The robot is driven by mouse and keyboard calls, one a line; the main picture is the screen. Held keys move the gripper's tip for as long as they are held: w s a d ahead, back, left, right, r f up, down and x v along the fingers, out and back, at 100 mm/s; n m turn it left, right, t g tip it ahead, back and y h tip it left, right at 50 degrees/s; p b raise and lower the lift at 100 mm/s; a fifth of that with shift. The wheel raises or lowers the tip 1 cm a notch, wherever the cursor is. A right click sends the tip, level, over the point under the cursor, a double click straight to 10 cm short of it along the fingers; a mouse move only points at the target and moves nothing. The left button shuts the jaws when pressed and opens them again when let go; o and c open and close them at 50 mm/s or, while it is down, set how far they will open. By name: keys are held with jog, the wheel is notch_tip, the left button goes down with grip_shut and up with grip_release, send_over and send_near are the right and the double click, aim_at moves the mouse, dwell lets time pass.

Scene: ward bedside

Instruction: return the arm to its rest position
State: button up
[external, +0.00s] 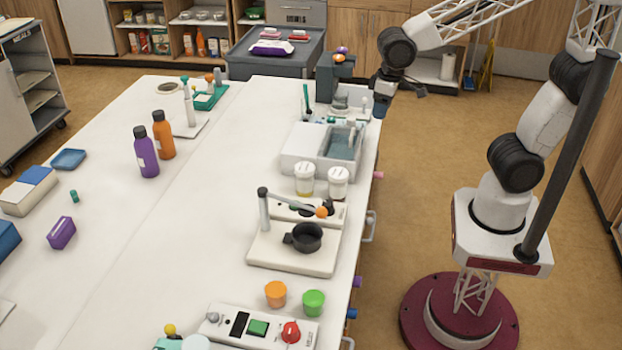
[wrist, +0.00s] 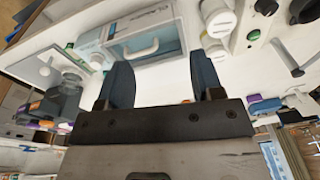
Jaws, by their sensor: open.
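My gripper (external: 379,104) hangs at the right edge of the long white table (external: 215,210), near its far end, with the arm reaching over from my base on the right. It also shows in the wrist view (wrist: 163,82), where the two dark blue fingers stand apart with nothing between them. In the wrist view, the white sink unit with its blue-grey basin (wrist: 150,42) lies beyond the fingers. It also shows in the external view (external: 343,144), just below and left of my gripper. I cannot tell the exact gap between my fingers and the table edge.
A dark machine (external: 333,78) stands just left of my gripper. Open floor lies between table and base.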

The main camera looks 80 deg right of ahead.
jog(key=s+d+r+n+t, duration=0.1)
jog(key=s+d, duration=1)
jog(key=s, duration=0.4)
jog(key=shift+s+d+r+h, duration=0.2)
jog(key=shift+s+d+h, duration=0.1)
jog(key=shift+s, duration=0.05)
dwell(0.3)
